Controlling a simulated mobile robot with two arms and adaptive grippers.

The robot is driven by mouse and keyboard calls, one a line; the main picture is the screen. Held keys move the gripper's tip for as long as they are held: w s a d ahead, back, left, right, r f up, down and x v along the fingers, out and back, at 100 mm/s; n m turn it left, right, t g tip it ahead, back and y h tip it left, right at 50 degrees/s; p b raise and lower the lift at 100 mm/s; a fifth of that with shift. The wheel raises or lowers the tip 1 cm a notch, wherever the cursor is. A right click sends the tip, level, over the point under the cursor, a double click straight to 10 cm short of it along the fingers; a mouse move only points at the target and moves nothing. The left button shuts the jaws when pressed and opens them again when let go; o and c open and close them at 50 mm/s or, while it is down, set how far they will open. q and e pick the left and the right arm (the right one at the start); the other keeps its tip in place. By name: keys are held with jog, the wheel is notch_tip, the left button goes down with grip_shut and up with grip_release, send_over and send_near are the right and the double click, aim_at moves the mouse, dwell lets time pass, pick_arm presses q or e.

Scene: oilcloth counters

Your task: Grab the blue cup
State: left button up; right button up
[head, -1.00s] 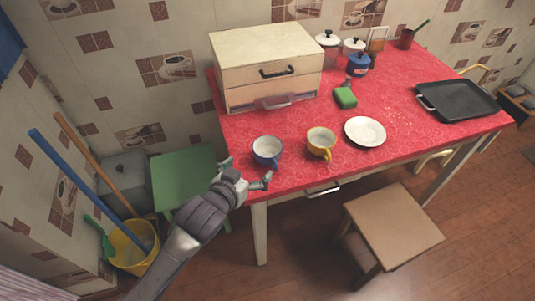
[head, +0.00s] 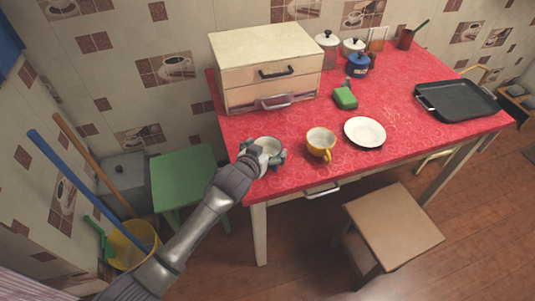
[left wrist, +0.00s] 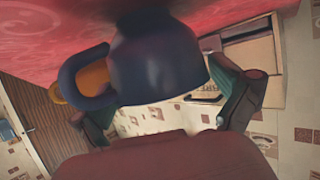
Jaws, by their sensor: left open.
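The blue cup (head: 267,146) stands on the red oilcloth table near its front left corner. In the head view my left gripper (head: 265,156) partly hides it, and mostly its pale inside shows. In the left wrist view the dark blue cup (left wrist: 158,62) and its handle fill the upper middle. My left gripper (left wrist: 172,110) is open, with one finger on either side of the cup. I cannot tell whether the fingers touch it. My right gripper is not in view.
A yellow cup (head: 320,141) stands just right of the blue cup, and a white plate (head: 365,132) lies beyond it. A drawer box (head: 267,68) stands behind. A green sponge (head: 345,97) and a black tray (head: 457,101) are farther right. A green stool (head: 184,172) is at the left.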

pick_arm(q)
jog(key=shift+c, duration=0.3)
jog(key=c, duration=0.8)
jog(key=shift+c, duration=0.7)
jog(key=shift+r, duration=0.1)
